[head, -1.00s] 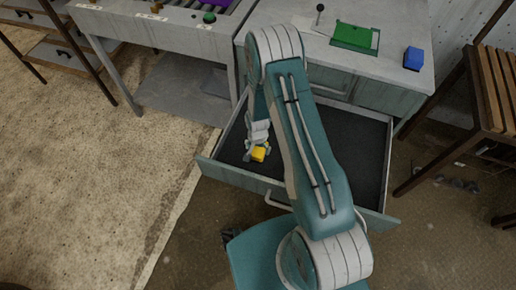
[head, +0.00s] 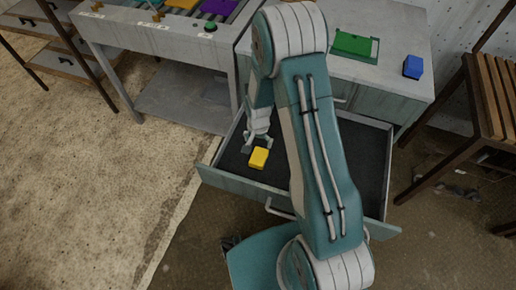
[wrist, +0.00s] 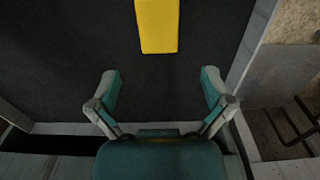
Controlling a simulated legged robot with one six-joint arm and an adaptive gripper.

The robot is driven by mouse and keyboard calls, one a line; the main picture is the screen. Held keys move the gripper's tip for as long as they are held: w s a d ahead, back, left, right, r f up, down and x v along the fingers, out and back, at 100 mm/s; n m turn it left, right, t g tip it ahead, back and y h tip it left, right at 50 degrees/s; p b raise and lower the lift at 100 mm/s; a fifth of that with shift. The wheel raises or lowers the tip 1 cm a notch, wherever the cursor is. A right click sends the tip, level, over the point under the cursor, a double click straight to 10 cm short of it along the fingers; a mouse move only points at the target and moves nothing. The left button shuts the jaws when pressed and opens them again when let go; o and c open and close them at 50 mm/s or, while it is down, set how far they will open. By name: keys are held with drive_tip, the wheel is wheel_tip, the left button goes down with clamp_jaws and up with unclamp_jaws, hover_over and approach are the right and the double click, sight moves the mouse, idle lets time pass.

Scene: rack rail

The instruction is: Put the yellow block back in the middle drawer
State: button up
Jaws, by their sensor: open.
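The yellow block (head: 258,158) lies on the dark floor of the pulled-out drawer (head: 230,185), towards its left side. My gripper (head: 259,143) is above the drawer, just behind the block in the head view. In the wrist view the yellow block (wrist: 157,27) is at the top middle, beyond the fingertips and apart from them. My gripper (wrist: 160,88) is open there, with only bare drawer floor between its fingers. My arm hides the middle of the drawer in the head view.
The cabinet top (head: 385,72) behind the drawer bears a green tray (head: 355,45) and a blue block (head: 413,67). A conveyor table (head: 160,35) with colored items stands at the back left. A slatted wooden rack (head: 495,85) stands at the right. The drawer floor around the block is clear.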

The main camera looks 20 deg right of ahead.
drive_tip(key=s+r+n+t, duration=0.1)
drive_tip(key=s+r+n, duration=0.1)
drive_tip(key=r, duration=1)
drive_tip(key=s+r+n+t, duration=0.1)
drive_tip(key=s+r+t, duration=0.1)
drive_tip(key=r, duration=1)
drive_tip(key=s+r+n+t, duration=0.2)
drive_tip(key=s+r+n, duration=0.2)
drive_tip(key=s+r, duration=1)
drive_tip(key=s, duration=0.3)
drive_tip(key=shift+t, duration=0.3)
drive_tip(key=shift+r, duration=0.1)
